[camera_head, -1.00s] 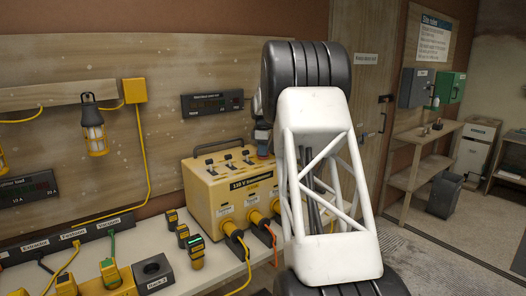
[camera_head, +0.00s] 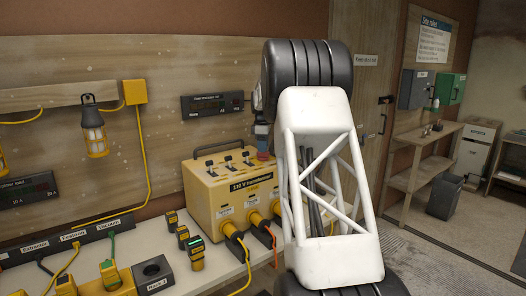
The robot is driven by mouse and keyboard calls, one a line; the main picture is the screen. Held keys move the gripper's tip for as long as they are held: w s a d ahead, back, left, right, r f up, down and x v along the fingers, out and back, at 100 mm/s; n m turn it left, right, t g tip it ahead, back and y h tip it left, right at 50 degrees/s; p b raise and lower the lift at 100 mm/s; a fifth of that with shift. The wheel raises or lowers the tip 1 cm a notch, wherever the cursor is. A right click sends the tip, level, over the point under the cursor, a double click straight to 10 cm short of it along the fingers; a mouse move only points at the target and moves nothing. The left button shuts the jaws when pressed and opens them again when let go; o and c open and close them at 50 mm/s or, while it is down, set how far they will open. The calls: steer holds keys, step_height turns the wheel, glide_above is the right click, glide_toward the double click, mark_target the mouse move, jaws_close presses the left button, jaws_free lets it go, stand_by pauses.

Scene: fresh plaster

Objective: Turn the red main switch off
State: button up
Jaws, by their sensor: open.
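The yellow transformer box (camera_head: 236,194) stands on the bench in the middle of the view, with several black toggle levers on its sloped top. A small red part (camera_head: 264,155), apparently the red main switch, shows at the right end of its top, close against the edge of my arm. Its setting cannot be made out. My gripper (camera_head: 262,142) shows only as a small dark and grey piece at the left edge of my arm, directly above the red part. It is open. My arm hides most of it, and whether it touches the red part cannot be told.
Yellow plugs lead from the box front, with cables hanging below. Several handheld yellow devices (camera_head: 194,252), a black holder (camera_head: 153,274) and a socket strip (camera_head: 70,241) crowd the bench to the left. A lantern (camera_head: 94,128) hangs on the wall. A wooden shelf (camera_head: 425,150) stands at right.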

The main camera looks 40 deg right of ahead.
steer(key=shift+r, duration=2.6)
steer(key=shift+s+a+r, duration=0.1)
steer(key=shift+a, duration=0.2)
steer(key=s+a+r+m, duration=0.1)
steer(key=s+a+m, duration=0.1)
steer(key=s+a, duration=0.7)
steer(key=s+a+r+m+t, duration=0.15)
steer(key=s+a, duration=0.45)
steer(key=a, duration=0.6)
steer(key=s+a+r+m, duration=0.1)
steer(key=s+a+r, duration=0.1)
steer(key=s+a, duration=0.7)
steer(key=s+a+f+m, duration=0.1)
steer(key=s+a+f, duration=0.3)
steer(key=s, duration=0.5)
steer(key=s+a+f+m, duration=0.2)
steer(key=s+a+f, duration=0.3)
steer(key=s, duration=0.5)
steer(key=s+a+f+m+t, duration=0.1)
steer(key=s+a+f+m, duration=0.1)
steer(key=s+a+f, duration=0.3)
steer(key=s+a, duration=0.3)
steer(key=s, duration=0.1)
steer(key=shift+s+a, duration=0.25)
steer(key=shift+s, duration=0.15)
